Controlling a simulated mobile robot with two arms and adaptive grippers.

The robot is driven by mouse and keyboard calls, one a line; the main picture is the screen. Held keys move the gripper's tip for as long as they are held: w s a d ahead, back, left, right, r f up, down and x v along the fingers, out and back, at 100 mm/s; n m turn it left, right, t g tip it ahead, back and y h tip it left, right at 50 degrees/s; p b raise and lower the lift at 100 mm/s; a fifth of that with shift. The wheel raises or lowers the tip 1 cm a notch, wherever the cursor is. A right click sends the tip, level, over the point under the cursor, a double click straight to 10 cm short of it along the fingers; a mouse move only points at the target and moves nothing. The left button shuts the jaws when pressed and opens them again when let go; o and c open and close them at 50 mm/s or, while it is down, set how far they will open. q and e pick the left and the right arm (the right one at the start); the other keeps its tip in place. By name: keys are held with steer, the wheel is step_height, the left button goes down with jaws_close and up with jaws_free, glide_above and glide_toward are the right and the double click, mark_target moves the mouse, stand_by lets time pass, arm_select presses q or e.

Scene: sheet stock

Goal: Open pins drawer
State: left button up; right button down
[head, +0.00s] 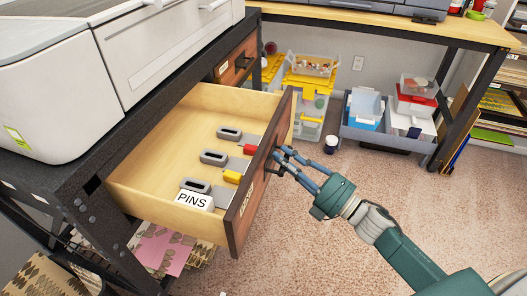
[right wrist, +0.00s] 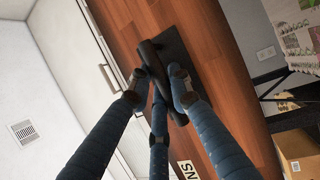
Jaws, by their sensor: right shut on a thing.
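The pins drawer (head: 146,203) stands pulled out from the black workbench in the head view, with its pale wooden inside showing. Inside lie several grey holders with red and yellow parts and a white block marked PINS (head: 194,200). The drawer's dark wooden front (head: 243,205) carries a black handle (right wrist: 153,62), seen close in the right wrist view. My right gripper (head: 283,160) is at the outer face of the front, its blue fingers shut around the handle. The fingers hide part of the handle. My left gripper is not in view.
A second drawer (head: 236,60) farther along the bench looks shut. A large pale printer (head: 165,45) stands on the bench top. Yellow and clear bins (head: 307,90) and a grey crate (head: 375,135) stand on the floor behind. The carpet (head: 340,235) in front is clear.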

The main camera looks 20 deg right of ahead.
steer(key=shift+s+d+f, duration=0.1)
steer(key=shift+s+d, duration=0.75)
steer(key=shift+d, duration=0.2)
steer(key=c, duration=1.8)
jaws_free()
steer(key=shift+c, duration=0.2)
steer(key=shift+d, duration=0.1)
steer(key=v, duration=1.2)
